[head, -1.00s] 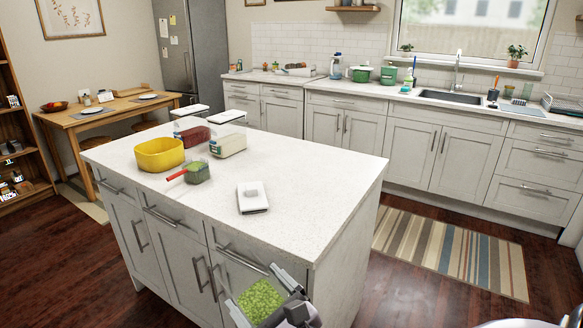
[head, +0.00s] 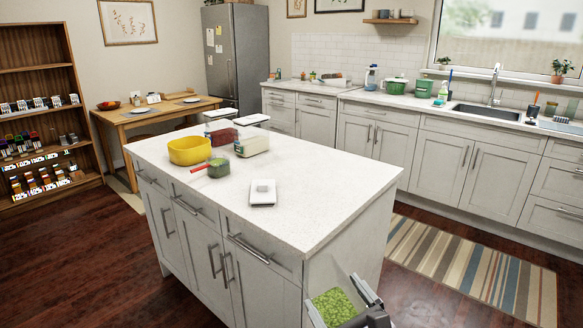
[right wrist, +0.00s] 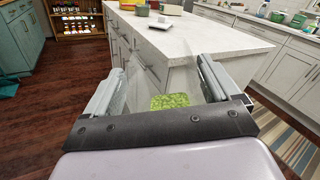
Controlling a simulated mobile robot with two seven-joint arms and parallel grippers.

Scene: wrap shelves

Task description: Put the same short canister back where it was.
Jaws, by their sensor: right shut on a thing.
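A clear canister with green contents (head: 333,306) is in my right gripper (head: 343,297), beside the near right corner of the kitchen island. In the right wrist view the canister (right wrist: 170,101) shows as see-through walls between the two fingers of the gripper (right wrist: 160,72), with the green contents low inside. Its lower part is cut off by the head view's bottom edge. My left gripper is not in view.
A wooden shelf (head: 40,110) with several jars stands far left. Floor between is clear.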

